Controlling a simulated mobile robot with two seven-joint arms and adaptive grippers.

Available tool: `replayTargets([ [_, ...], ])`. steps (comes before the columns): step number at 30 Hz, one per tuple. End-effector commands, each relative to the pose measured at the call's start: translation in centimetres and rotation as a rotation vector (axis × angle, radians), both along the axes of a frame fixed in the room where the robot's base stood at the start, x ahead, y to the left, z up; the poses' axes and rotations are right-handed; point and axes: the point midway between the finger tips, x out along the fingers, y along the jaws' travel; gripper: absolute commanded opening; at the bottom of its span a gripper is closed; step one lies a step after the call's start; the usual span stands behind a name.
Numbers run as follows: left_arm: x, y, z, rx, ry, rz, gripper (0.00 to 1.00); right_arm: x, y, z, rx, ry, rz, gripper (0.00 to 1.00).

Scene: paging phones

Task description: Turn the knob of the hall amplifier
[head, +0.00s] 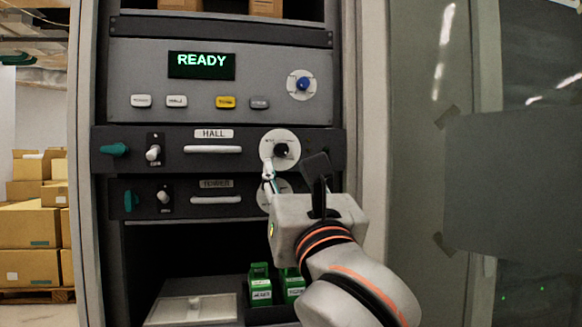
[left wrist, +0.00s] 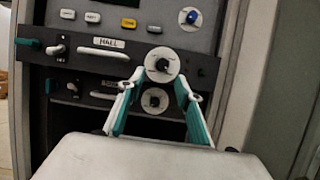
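The hall amplifier (head: 168,139) is a dark rack unit labelled HALL. Its black knob (head: 281,150) sits on a round white dial (head: 272,137) at the unit's right end. In the left wrist view the knob (left wrist: 162,64) shows just beyond and between the two fingertips. My left gripper (head: 285,172) is open in front of the dial, its fingers spread. In the left wrist view the fingers (left wrist: 160,82) reach up toward the dial, with nothing held between them. Whether a fingertip touches the dial I cannot tell. My right gripper is not in view.
A similar unit (head: 140,183) sits directly below, its dial partly hidden by my gripper. Above is a panel with a READY display (head: 201,65), several buttons and a blue knob (head: 303,83). Green boxes (head: 260,290) stand in the lower bay. Cardboard boxes (head: 28,225) are at left.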

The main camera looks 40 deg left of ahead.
Motion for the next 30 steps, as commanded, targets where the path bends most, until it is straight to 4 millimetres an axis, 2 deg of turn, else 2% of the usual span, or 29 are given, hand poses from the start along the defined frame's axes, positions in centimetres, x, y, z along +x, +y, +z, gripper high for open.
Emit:
replayTargets([
  [5,0.7,0.1,0.5,-0.025,-0.014,-0.038,0.35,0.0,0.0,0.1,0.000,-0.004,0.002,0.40],
  [18,4.3,4.4,2.8,-0.023,-0.011,-0.035,0.35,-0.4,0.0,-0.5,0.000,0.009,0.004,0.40],
  [30,4.9,5.1,3.2,-0.024,-0.013,-0.036,0.35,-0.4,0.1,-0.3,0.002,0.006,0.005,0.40],
])
